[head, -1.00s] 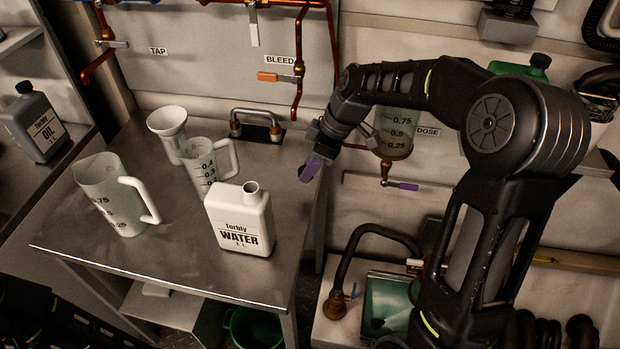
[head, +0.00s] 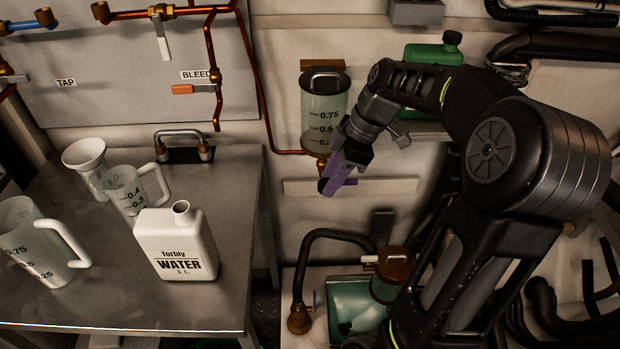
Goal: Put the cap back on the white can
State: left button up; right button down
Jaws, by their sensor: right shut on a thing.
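The white can (head: 178,246), labelled WATER, stands upright on the metal table. Its neck (head: 181,207) is open and bare. My right gripper (head: 334,184), with purple fingers, is right of the can, past the table's right edge and in front of the wall. It is shut on a small dark thing (head: 323,187) at its fingertips, which looks like the cap; the fingers hide most of it. My left gripper is not in view.
Two measuring jugs (head: 38,243) (head: 131,190) and a white funnel-topped vessel (head: 86,160) stand left of and behind the can. A metal handle (head: 181,142) is at the table's back. A dose vessel (head: 323,112) hangs behind my right gripper. A green can (head: 433,62) is farther right.

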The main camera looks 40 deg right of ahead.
jog(key=shift+s+d, duration=0.3)
dwell(0.5)
